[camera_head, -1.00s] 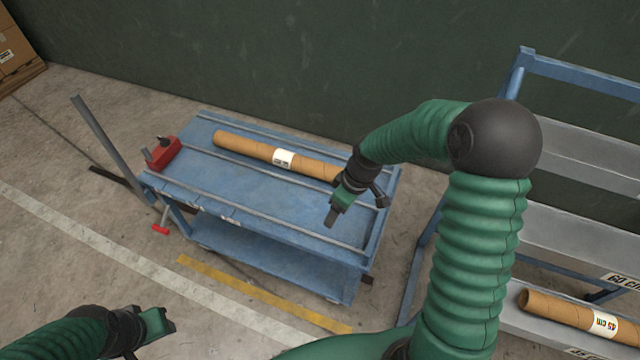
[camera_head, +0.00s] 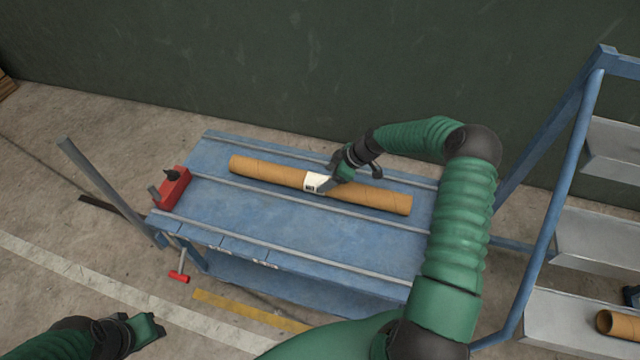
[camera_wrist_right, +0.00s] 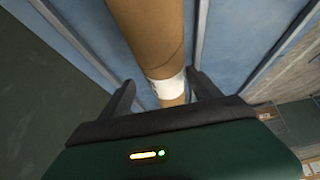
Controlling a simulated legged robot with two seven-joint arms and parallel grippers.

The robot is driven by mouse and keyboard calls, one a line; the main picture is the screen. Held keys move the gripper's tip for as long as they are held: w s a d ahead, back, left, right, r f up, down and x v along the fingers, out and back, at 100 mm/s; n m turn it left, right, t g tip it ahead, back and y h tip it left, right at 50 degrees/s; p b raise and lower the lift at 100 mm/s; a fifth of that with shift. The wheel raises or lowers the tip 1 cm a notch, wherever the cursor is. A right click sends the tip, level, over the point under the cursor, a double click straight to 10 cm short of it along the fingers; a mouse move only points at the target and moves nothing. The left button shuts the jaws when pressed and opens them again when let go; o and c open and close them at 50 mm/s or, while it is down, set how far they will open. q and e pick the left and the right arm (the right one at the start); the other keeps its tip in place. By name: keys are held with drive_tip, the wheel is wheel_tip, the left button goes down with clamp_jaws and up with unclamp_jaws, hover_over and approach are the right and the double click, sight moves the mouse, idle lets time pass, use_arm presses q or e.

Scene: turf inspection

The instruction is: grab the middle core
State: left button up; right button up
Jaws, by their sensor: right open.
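A long brown cardboard core (camera_head: 265,172) with a white label (camera_head: 316,182) lies on the blue cart top. My right gripper (camera_head: 327,186) is over the core at its label, near its middle. In the right wrist view the core (camera_wrist_right: 150,35) runs between the two spread fingers of the right gripper (camera_wrist_right: 165,95), with the label (camera_wrist_right: 166,88) between the fingertips. The jaws are open; whether a finger touches the core I cannot tell. My left gripper (camera_head: 150,330) is low at the left, away from the cart, and its jaw state is unclear.
The blue cart (camera_head: 215,212) has metal rails along its top and a red clamp-like tool (camera_head: 173,188) at its left end. A blue rack (camera_head: 560,240) with grey shelves stands at right, holding another core (camera_head: 620,325). A dark green wall is behind.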

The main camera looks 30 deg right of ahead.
sight(317, 182)
drive_tip(key=w+a+f, duration=0.1)
drive_tip(key=f, duration=0.1)
drive_tip(key=w+a+f, duration=0.1)
drive_tip(key=a, duration=0.1)
drive_tip(key=shift+w+a+f, duration=0.1)
drive_tip(key=shift+a+f, duration=0.05)
drive_tip(key=shift+f, duration=0.2)
drive_tip(key=shift+c, duration=0.5)
drive_tip(key=shift+d, duration=0.45)
drive_tip(key=c, duration=0.5)
drive_tip(key=shift+a, duration=0.2)
clamp_jaws()
